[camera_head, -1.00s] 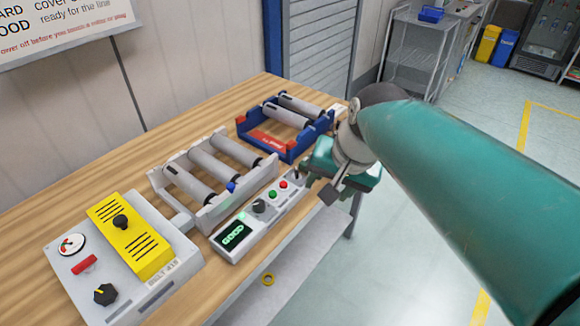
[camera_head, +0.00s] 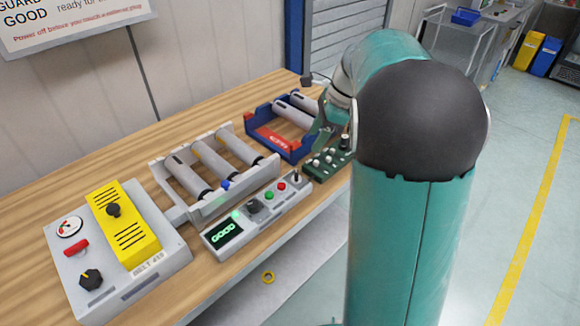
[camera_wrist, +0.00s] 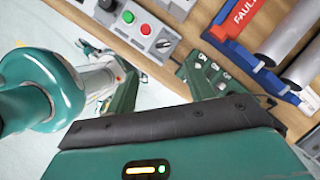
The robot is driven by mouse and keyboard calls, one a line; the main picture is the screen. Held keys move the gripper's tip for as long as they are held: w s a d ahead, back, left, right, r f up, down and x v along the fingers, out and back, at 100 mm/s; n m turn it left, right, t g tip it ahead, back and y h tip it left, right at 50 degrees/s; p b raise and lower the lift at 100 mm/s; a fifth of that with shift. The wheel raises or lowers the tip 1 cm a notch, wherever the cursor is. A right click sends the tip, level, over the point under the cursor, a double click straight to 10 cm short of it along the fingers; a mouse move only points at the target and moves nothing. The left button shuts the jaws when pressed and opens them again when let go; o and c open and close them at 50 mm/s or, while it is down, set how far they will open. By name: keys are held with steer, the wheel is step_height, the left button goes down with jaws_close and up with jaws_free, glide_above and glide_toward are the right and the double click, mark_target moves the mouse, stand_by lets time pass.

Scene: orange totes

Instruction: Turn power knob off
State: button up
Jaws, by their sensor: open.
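A grey control box (camera_head: 115,250) stands at the front left of the bench in the head view. It has a black rotary knob (camera_head: 91,279) with a pointer mark at its front corner. A smaller grey panel (camera_head: 215,250) beside it has a lit GOOD display, a black knob (camera_head: 254,206), and green and red buttons. No readable label shows which knob is the power knob. In the wrist view, my gripper (camera_wrist: 160,78) is open and empty, with its fingers apart, near the right end of the small panel (camera_wrist: 140,50). My arm hides much of the gripper in the head view.
A yellow guard (camera_head: 122,225) with a black knob sits on the control box. A grey roller frame (camera_head: 205,208) and a blue roller tray (camera_head: 270,150) stand behind the panel. A green panel with white knobs (camera_head: 327,165) lies close to my gripper. Bare bench lies behind the frames.

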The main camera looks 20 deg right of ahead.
mark_target(296, 173)
steer(key=x, duration=1.4)
steer(key=shift+w+d, duration=0.15)
steer(key=shift+d, duration=0.1)
steer(key=shift+c, duration=0.2)
steer(key=c, duration=0.9)
